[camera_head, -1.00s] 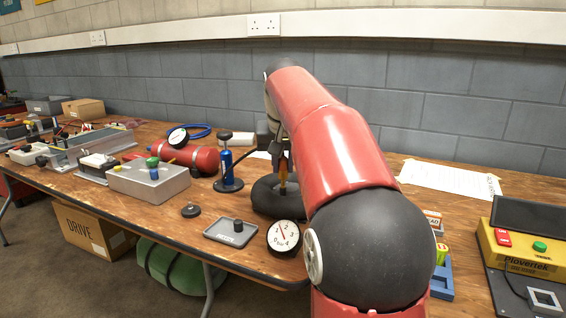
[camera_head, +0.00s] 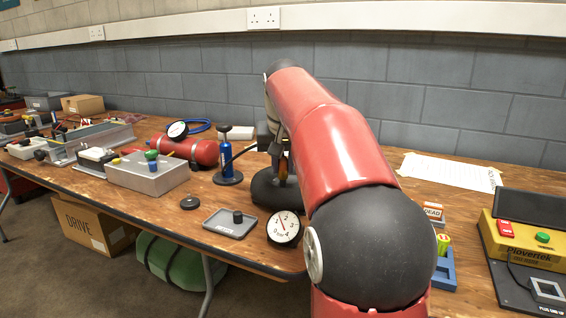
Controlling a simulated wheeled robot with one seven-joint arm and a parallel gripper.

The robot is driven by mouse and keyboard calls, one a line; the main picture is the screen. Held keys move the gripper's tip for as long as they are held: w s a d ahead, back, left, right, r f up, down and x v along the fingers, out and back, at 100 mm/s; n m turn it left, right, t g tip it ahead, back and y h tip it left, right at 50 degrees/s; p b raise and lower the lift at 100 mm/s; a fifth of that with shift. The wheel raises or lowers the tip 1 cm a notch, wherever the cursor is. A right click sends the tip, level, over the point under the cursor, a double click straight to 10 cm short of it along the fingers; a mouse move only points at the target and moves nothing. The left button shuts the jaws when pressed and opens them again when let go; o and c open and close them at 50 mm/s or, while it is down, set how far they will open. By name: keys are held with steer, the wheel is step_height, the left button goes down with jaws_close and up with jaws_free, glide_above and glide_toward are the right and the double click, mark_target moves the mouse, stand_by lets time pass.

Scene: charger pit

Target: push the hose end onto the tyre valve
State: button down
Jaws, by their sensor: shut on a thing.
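The black tyre (camera_head: 268,193) lies flat on the wooden table, left of my red arm. My gripper (camera_head: 282,172) points down over the middle of the tyre, partly hidden by my arm, and is shut on what appears to be the hose end. The black hose (camera_head: 244,152) runs from the blue pump (camera_head: 226,160) towards my gripper. The pump stands upright left of the tyre. The tyre valve and the tip of the hose end are hidden or too small to make out, so I cannot tell whether they touch.
A round white gauge (camera_head: 284,229) and a grey tray (camera_head: 230,222) with a black knob are in front of the tyre. A grey box (camera_head: 148,176) with coloured knobs and a red cylinder (camera_head: 195,150) are left. A yellow tester (camera_head: 522,243) and a paper sheet (camera_head: 452,172) are right.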

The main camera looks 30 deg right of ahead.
steer(key=shift+f, duration=0.1)
steer(key=c, duration=1.2)
jaws_free()
steer(key=p+v, duration=0.1)
steer(key=v, duration=0.7)
steer(key=shift+w+p, duration=0.1)
steer(key=shift+p, duration=0.2)
steer(key=shift+f, duration=0.1)
